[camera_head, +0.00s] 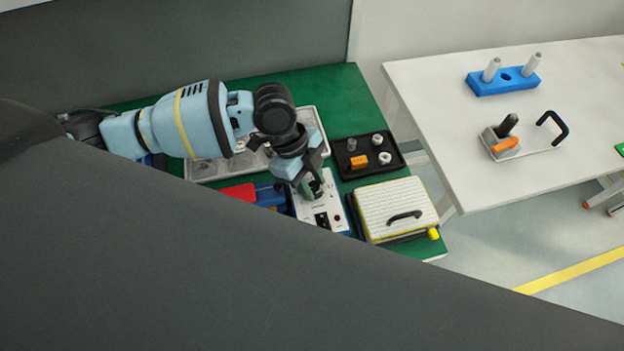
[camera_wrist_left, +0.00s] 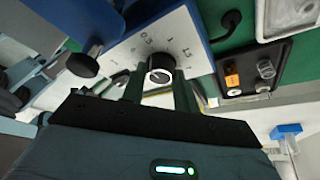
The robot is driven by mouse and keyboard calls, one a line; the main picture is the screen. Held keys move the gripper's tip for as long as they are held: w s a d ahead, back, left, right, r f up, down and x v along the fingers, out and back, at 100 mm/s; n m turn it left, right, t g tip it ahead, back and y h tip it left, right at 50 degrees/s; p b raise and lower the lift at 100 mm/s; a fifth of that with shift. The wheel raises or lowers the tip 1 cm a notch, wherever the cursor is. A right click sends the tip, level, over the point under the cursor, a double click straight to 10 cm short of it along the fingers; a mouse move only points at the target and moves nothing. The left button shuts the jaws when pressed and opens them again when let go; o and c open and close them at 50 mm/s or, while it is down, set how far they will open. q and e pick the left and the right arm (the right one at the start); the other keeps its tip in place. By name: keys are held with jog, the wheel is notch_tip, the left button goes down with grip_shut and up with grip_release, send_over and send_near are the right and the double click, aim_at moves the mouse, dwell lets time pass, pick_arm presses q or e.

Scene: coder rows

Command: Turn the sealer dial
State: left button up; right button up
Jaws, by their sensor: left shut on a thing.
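The sealer is a blue box with a white panel (camera_head: 309,212) on the green bench; in the left wrist view the white panel (camera_wrist_left: 178,37) shows a printed number scale. The round black dial (camera_wrist_left: 161,66) with a pale face sits on that panel. My left gripper (camera_wrist_left: 160,85) is shut on the dial, one finger on each side of it. In the head view my left gripper (camera_head: 314,188) comes down over the panel and hides most of the dial. My right gripper is not in view.
A black tray (camera_head: 345,174) with an orange block and several small parts lies behind the sealer. A ribbed case (camera_head: 370,210) with a black handle stands to its right. A white table (camera_head: 430,80) holds a blue block (camera_head: 484,87) and a clamp fixture. A dark surface fills the foreground.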

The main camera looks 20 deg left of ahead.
pick_arm(q)
jog(key=shift+m+g, duration=0.4)
jog(key=shift+m, duration=1.2)
jog(key=shift+b, duration=0.3)
jog(key=o, duration=1)
jog(key=shift+w, duration=0.1)
jog(key=shift+v, duration=3.85)
jog(key=shift+d, duration=0.25)
